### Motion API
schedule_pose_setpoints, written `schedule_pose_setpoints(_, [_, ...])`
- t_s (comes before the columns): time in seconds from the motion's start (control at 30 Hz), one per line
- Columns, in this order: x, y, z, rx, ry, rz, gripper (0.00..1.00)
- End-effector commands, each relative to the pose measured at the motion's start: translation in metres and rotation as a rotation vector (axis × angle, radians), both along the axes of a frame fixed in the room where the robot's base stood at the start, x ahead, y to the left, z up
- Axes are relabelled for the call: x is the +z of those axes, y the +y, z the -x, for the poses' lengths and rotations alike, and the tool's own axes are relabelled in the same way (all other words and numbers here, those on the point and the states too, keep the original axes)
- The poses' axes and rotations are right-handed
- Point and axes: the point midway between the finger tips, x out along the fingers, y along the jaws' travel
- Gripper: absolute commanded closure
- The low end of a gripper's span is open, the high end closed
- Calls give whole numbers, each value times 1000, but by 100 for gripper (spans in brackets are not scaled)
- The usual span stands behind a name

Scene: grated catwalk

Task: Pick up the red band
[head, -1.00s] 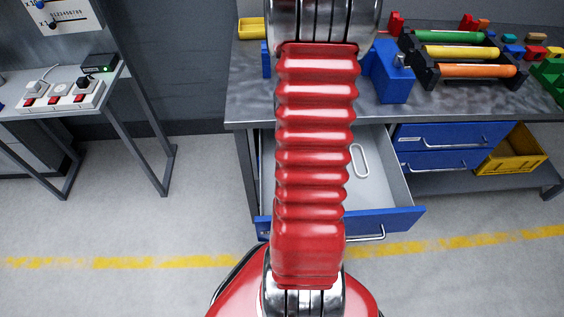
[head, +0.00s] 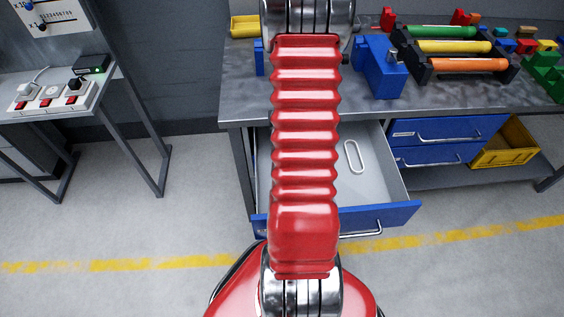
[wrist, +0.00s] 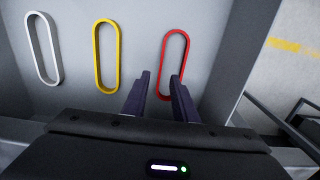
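The red band (wrist: 187,57), a long thin loop with rounded ends, lies on the grey floor of the open drawer in the wrist view. My gripper (wrist: 160,80) is open, with its two dark fingers apart at the near end of the red band. The fingers overlap the band's lower part in the picture; I cannot tell whether they touch it. In the head view my red arm hides the gripper and the red band.
A yellow band (wrist: 118,57) and a white band (wrist: 57,50) lie left of the red one. The white band also shows in the head view (head: 353,156). The drawer's side wall (wrist: 240,60) stands close on the right. The workbench (head: 300,108) is above the drawer.

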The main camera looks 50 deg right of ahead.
Motion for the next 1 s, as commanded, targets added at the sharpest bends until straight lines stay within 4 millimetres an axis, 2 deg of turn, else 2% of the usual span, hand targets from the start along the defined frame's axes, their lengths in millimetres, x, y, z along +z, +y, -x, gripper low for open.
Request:
schedule_pose_setpoints(0.1, [-8,0,0,1,0,0,74])
schedule_pose_setpoints(0.53, [-13,1,0,2,1,-1,74])
schedule_pose_setpoints(0.8, [-45,4,1,2,2,-2,74])
schedule_pose_setpoints(1.0, [-60,4,1,2,0,0,74])
